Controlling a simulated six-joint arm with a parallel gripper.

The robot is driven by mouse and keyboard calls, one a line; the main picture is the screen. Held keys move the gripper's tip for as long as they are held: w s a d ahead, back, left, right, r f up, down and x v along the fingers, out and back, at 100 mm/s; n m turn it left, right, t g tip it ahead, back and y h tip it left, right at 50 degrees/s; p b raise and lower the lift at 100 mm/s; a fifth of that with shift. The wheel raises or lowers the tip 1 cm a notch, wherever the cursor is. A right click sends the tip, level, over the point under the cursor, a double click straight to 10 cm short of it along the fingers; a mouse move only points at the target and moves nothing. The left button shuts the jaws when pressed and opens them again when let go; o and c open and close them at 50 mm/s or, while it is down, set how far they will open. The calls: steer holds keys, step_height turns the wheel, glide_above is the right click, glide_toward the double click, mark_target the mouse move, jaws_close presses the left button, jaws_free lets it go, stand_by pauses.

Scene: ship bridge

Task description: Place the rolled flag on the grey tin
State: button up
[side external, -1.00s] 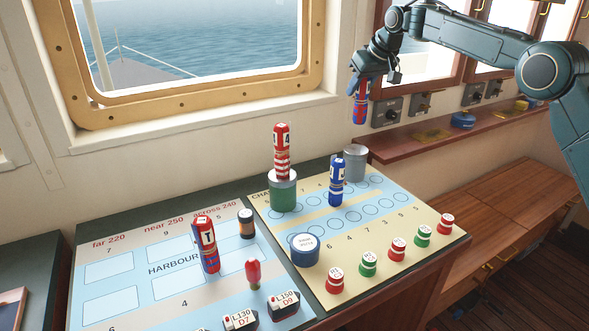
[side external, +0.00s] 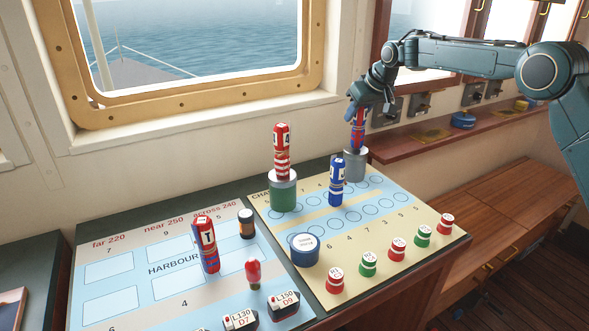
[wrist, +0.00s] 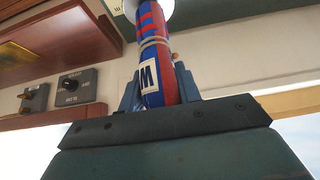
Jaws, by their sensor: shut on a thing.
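My gripper (side external: 357,110) is shut on a red and blue rolled flag (side external: 358,135) and holds it upright over the grey tin (side external: 355,165) at the chart's back edge. The flag's lower end is at the tin's top in the side view; I cannot tell whether it touches. In the wrist view the flag (wrist: 155,60) is between the two fingers (wrist: 158,88), with a letter on a white patch. A pale round surface, seemingly the tin's top (wrist: 158,8), shows behind its far end.
A red-and-white rolled flag (side external: 282,150) stands on a green tin (side external: 283,193). A blue rolled flag (side external: 336,184) stands on the chart nearby, left of the grey tin. Another rolled flag (side external: 206,245), a blue tin (side external: 305,250) and several red and green pieces stand in front.

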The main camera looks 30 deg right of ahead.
steer(key=shift+f, duration=0.25)
steer(key=shift+f, duration=0.15)
steer(key=o, duration=1)
steer(key=shift+r, duration=0.2)
steer(key=shift+v, duration=5.95)
